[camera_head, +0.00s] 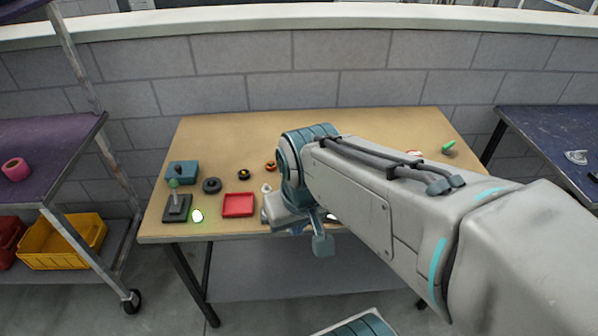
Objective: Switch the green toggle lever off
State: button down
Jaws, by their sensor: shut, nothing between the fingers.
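The green toggle lever (173,184) stands on a dark square base (177,209) at the left front of the wooden table. Its green knob sits on top of a short stalk that looks roughly upright. I cannot tell its switch position from this view. My gripper (268,215) is near the table's front edge, to the right of the lever and apart from it. It is shut and empty, though its fingers are small and partly hidden by my wrist.
A blue box (182,172) stands behind the lever. A purple-topped cart (55,150) stands left.

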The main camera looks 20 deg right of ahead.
aim_at(173, 184)
jog(key=u, duration=0.4)
jog(key=k, duration=0.45)
jog(key=u, duration=1.15)
jog(key=i, duration=0.95)
jog(key=z, duration=1)
jog(key=i, duration=0.55)
jog(key=z, duration=0.55)
